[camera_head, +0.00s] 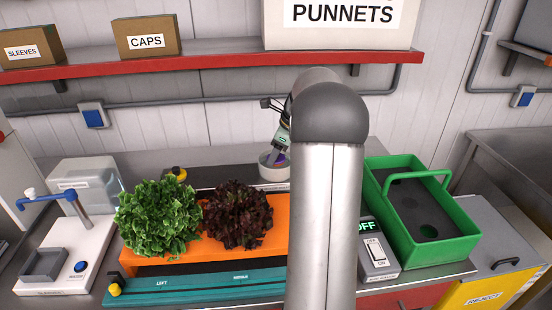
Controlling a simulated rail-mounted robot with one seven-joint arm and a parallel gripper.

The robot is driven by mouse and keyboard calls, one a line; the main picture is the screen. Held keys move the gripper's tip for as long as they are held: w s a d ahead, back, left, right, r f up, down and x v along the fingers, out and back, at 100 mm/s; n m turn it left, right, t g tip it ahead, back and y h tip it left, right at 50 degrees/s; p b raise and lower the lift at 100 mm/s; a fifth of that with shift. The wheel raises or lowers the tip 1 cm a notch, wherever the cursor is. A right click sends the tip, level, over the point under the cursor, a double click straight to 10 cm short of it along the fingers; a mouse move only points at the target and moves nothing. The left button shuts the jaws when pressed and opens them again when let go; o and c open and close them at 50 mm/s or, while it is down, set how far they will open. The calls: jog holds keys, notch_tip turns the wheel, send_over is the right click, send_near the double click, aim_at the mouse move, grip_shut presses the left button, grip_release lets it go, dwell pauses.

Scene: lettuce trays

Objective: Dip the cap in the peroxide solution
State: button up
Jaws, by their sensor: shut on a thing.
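My gripper (277,152) points down at a round white dish (274,177) on the back of the bench, and its tips are at or just inside the rim. It is shut on a small purple thing, which I take to be the cap (281,159); only a sliver of it shows. I take the dish to hold the peroxide solution, but its liquid is hardly visible. I cannot tell whether the cap touches the liquid. My arm hides the area right of the dish.
A green lettuce (158,218) and a dark red lettuce (238,214) sit on an orange stand (180,249) in front of the dish. A green handled crate (425,250) and a switch box (377,262) stand right. A red shelf (210,68) runs above.

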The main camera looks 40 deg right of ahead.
jog(key=shift+r+p, duration=2.65)
jog(key=shift+r, duration=0.5)
